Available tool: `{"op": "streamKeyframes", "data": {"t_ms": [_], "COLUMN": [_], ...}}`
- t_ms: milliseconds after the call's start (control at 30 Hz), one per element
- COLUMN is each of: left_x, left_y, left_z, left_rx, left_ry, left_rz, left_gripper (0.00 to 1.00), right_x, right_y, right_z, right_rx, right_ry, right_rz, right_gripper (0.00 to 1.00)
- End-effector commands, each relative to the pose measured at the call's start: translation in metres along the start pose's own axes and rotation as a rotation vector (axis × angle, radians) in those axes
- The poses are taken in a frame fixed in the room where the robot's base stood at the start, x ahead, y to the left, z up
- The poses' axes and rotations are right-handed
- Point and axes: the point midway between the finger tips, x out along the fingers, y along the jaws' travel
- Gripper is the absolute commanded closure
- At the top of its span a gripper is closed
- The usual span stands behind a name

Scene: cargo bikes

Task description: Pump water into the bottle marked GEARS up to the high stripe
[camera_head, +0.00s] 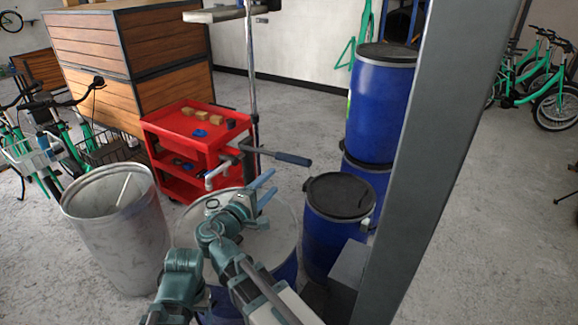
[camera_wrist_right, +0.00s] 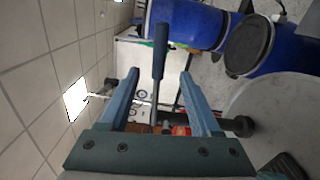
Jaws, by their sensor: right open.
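The pump handle (camera_head: 292,158) has a dark blue grip and sticks out to the right above a pale-lidded drum (camera_head: 284,240). The grey pump spout (camera_head: 216,177) points left and down. My right gripper (camera_head: 273,181) is open and empty, just below and in front of the handle. In the right wrist view the handle (camera_wrist_right: 160,66) shows in the gap between the fingers, seemingly beyond the tips and not gripped. No bottle marked GEARS or stripe can be made out. My left gripper is not in view.
A grey bin (camera_head: 112,230) stands left of the drum. Blue barrels (camera_head: 379,105) and a lower black-lidded barrel (camera_head: 338,197) stand on the right, beside a grey post (camera_head: 445,140). A red cart (camera_head: 190,130) with small items is behind. Grey floor is open at far right.

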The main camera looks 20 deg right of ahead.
Motion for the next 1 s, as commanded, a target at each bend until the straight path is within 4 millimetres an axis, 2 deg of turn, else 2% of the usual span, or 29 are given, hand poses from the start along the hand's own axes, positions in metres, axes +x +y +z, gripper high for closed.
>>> {"op": "streamKeyframes", "data": {"t_ms": [133,233,700,833,1000], "left_x": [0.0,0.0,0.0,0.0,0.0], "left_y": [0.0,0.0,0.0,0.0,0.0], "left_z": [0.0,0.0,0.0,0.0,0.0], "left_rx": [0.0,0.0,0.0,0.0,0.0], "left_ry": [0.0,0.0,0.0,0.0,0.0], "left_rz": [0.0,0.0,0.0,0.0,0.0], "left_gripper": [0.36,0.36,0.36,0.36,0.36], "right_x": [0.006,0.019,0.11,0.126,0.136], "right_y": [0.0,0.0,0.0,0.0,0.0], "right_z": [0.0,-0.001,-0.001,0.0,0.0], "right_rx": [0.0,0.0,0.0,0.0,0.0], "right_ry": [-0.003,-0.003,-0.004,-0.003,-0.001], "right_rz": [0.0,-0.001,-0.001,-0.001,-0.001], "right_gripper": [0.36,0.36,0.36,0.36,0.36]}}
